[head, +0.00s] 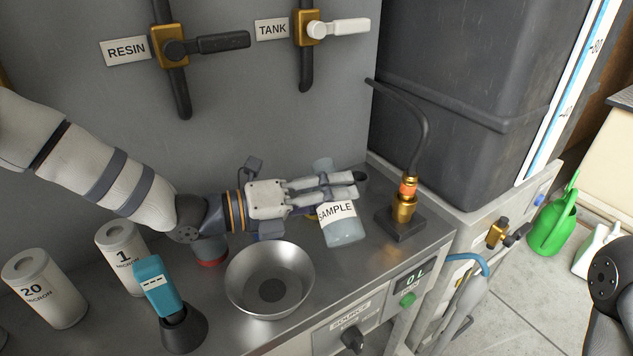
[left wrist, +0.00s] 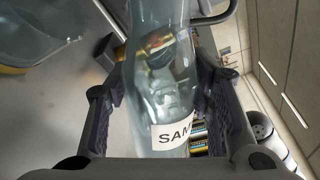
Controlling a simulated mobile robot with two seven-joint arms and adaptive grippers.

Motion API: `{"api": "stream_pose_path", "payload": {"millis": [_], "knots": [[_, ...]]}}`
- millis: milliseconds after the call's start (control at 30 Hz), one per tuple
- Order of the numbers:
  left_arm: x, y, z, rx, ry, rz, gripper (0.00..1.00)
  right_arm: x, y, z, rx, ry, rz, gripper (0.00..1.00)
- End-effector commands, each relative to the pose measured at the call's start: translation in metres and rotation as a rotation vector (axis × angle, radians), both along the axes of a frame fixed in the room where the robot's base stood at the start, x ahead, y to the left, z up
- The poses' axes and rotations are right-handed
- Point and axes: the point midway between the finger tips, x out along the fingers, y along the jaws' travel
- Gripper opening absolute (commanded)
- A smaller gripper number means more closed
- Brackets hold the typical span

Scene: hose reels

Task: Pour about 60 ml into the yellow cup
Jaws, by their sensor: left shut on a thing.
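My left gripper (head: 345,183) is shut on the neck of a clear bottle labelled SAMPLE (head: 345,232). The bottle leans slightly, with its wide end low over the steel counter; I cannot tell whether it touches. Pale contents seem to show in its lower part. A small yellow patch (head: 311,214) shows behind the gripper and bottle, perhaps part of the yellow cup, which is mostly hidden. In the left wrist view the bottle (left wrist: 160,90) stands between the fingers, and a clear vessel with a yellow edge (left wrist: 14,69) is cut off at upper left. My right gripper is out of view.
A steel bowl (head: 298,255) sits in front of the gripper. A teal-headed device (head: 158,284) and white canisters marked 1 (head: 120,248) and 20 (head: 45,290) stand left. A brass fitting with hose (head: 405,205) stands right. Red-based vessel (head: 211,262) is partly hidden.

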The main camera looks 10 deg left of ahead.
Motion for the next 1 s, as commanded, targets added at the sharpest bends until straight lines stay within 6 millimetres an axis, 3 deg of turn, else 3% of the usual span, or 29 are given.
{"api": "stream_pose_path", "payload": {"millis": [800,1000], "knots": [[0.0,0.0,0.001,0.001,-0.003,0.0,0.14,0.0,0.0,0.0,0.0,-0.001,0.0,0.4],[0.004,0.002,0.022,0.083,-0.159,0.001,0.14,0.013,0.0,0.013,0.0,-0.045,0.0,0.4]]}}
